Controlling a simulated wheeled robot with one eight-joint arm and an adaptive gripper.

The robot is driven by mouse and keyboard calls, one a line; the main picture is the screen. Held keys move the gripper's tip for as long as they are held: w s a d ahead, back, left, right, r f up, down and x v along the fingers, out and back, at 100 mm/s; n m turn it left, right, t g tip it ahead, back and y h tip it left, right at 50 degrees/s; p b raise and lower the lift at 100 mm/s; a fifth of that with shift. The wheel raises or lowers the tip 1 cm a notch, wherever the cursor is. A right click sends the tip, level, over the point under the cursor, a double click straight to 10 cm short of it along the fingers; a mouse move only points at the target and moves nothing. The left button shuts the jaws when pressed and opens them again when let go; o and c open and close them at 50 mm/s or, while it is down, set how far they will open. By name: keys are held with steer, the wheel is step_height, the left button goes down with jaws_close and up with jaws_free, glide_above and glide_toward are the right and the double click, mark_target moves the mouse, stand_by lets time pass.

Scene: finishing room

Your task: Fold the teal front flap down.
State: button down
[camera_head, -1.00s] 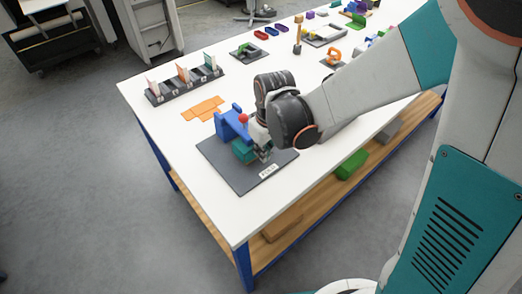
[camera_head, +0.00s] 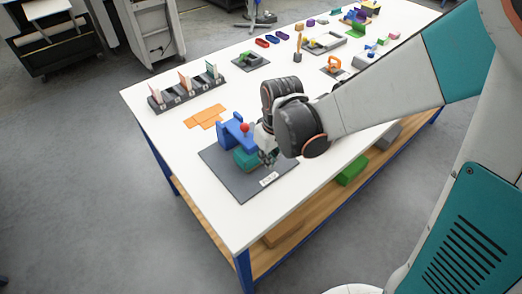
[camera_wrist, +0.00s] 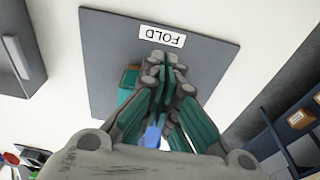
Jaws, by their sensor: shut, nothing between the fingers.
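A teal piece (camera_head: 246,160), which looks like the front flap, sits low in front of a blue upright frame (camera_head: 231,131) on a dark grey mat (camera_head: 228,178). My gripper (camera_head: 268,159) is shut and empty, close to the right of the teal piece. In the wrist view, the gripper's fingertips (camera_wrist: 163,62) are together over the mat, near its FOLD label (camera_wrist: 162,37). Part of the teal piece (camera_wrist: 129,84) shows left of the fingers; they hide the rest. I cannot tell the flap's exact angle or whether the fingers touch it.
Flat orange pieces (camera_head: 206,116) lie behind the mat. A dark rack (camera_head: 186,95) with upright cards stands at the back left. Several small coloured objects and fixtures lie farther along the white table. The table's front left corner (camera_head: 236,238) is clear.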

step_height(320, 180, up, 5)
steer(key=p, duration=0.3)
steer(key=shift+s+r, duration=0.1)
steer(key=shift+r, duration=0.05)
stand_by(0.4)
